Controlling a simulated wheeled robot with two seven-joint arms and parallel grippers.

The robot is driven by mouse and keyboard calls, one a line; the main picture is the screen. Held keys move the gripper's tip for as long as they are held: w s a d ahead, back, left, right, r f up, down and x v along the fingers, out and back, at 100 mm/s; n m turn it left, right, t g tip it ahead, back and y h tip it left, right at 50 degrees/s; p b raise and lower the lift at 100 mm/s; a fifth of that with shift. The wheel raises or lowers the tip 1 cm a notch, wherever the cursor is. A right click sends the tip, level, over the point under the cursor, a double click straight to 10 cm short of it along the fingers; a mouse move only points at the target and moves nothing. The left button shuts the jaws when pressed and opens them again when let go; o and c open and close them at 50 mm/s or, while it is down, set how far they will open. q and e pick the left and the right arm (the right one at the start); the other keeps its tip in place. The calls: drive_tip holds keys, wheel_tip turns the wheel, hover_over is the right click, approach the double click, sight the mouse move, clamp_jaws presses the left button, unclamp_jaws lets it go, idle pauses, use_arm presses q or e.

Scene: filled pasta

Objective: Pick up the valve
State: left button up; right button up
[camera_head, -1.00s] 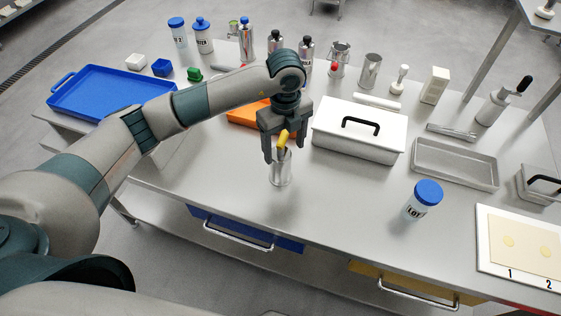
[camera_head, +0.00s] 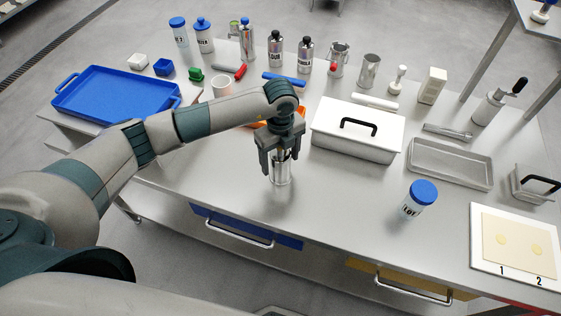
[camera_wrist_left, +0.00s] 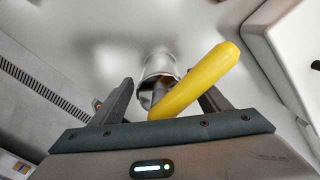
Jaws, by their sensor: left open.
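A metal cylinder (camera_head: 281,176) stands upright on the table in front of me. It also shows in the left wrist view (camera_wrist_left: 158,66), with a yellow handle (camera_wrist_left: 198,78) slanting up from it; this looks like the valve, though I cannot tell whether the handle is joined to the cylinder or stands in it. My left gripper (camera_head: 280,162) points down over the cylinder, its open fingers on either side of its upper part. In the left wrist view the handle lies between the fingers, and nothing is gripped. The handle is hidden in the head view. My right gripper is not in view.
A white box (camera_head: 353,146) with a black handle stands close to the right of the gripper. An orange thing (camera_head: 262,124) lies behind it, partly hidden. A blue-lidded jar (camera_head: 417,203) stands to the right, a blue tray (camera_head: 72,107) to the left. The table in front is clear.

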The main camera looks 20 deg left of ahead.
use_arm(q)
drive_tip(key=shift+f, duration=0.9)
drive_tip(key=c, duration=1.6)
